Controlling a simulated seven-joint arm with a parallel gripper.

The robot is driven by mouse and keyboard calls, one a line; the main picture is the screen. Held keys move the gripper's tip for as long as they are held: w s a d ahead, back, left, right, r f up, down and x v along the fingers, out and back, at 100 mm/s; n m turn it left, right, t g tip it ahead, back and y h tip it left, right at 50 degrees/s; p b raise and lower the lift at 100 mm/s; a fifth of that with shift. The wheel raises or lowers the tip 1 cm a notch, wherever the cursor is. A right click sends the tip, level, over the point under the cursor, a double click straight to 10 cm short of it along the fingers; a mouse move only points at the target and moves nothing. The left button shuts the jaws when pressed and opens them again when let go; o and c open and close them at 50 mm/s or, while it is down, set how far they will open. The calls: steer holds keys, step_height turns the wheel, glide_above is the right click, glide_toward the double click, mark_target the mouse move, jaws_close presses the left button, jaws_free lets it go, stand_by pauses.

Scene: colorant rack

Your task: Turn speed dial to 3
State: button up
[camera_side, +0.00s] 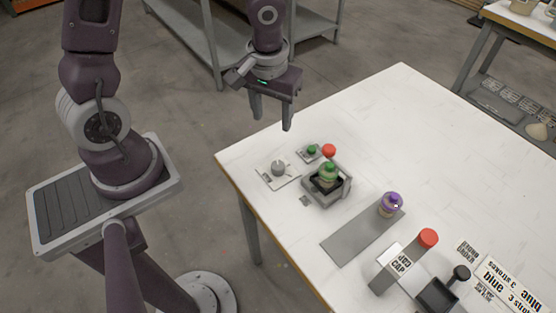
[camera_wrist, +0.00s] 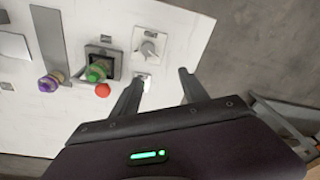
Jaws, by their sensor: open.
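The speed dial (camera_side: 279,168) is a grey knob on a pale square plate near the table's left corner. In the wrist view the dial (camera_wrist: 149,48) shows above my fingers, with a small pointer; the number it points at is too small to read. My gripper (camera_side: 272,118) is open and empty, held in the air above and behind the dial in the side view. In the wrist view its two fingers (camera_wrist: 160,77) are spread apart, and the dial lies beyond the left fingertip, not between them.
A purple-capped bottle (camera_side: 391,203) stands on a grey strip (camera_side: 350,240). A cap station with a red knob (camera_side: 428,238) is farther right. The table's far part is clear.

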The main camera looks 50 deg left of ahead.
steer(key=n+g+h, duration=0.1)
glide_above(278, 165)
step_height(278, 165, down, 7)
steer(key=shift+f, duration=0.1)
step_height(278, 165, down, 7)
steer(key=shift+r, duration=0.15)
jaws_close()
